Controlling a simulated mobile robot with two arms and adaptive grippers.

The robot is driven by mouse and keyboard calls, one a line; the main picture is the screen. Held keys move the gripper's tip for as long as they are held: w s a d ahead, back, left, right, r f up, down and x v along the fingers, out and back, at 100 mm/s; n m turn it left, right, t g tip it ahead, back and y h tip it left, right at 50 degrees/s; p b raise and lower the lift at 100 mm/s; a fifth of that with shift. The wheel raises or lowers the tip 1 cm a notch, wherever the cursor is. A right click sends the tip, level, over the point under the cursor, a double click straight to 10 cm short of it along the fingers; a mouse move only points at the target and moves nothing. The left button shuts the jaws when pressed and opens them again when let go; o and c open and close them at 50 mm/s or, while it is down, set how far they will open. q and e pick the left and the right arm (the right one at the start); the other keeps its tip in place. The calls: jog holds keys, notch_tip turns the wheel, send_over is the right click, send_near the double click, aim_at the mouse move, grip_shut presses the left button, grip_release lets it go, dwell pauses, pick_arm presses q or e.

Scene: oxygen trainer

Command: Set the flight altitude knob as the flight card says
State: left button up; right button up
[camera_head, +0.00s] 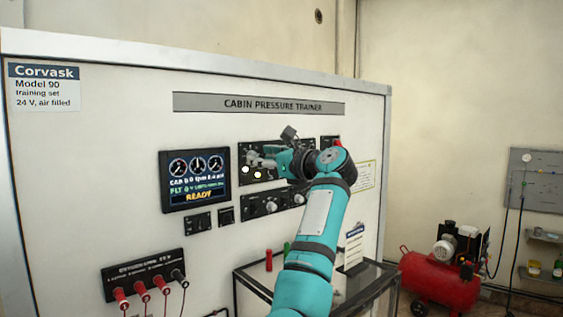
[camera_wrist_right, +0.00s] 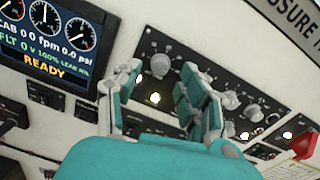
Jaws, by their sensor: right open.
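My right gripper (camera_head: 268,157) is at the upper black knob panel (camera_head: 246,152) on the trainer's front and hides much of it. In the right wrist view, my right gripper (camera_wrist_right: 162,70) is open, with a round grey knob (camera_wrist_right: 160,66) showing between its fingertips. I cannot tell whether a finger touches the knob. The labels are too small to read, so I cannot tell which knob sets flight altitude. A small card (camera_head: 354,248) with a blue header stands on the table; its text is unreadable. My left gripper is not in view.
The display (camera_head: 195,180) reads READY. A lower knob panel (camera_head: 271,204) sits beneath the upper one. Red plugs with cables (camera_head: 142,292) stick out at lower left. A dark-framed table (camera_head: 248,280) stands in front. A red compressor (camera_head: 438,280) is at right.

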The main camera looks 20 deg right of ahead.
jog(key=v, duration=1)
jog(key=shift+s, duration=0.2)
jog(key=shift+d+f, duration=0.1)
jog(key=shift+f, duration=0.05)
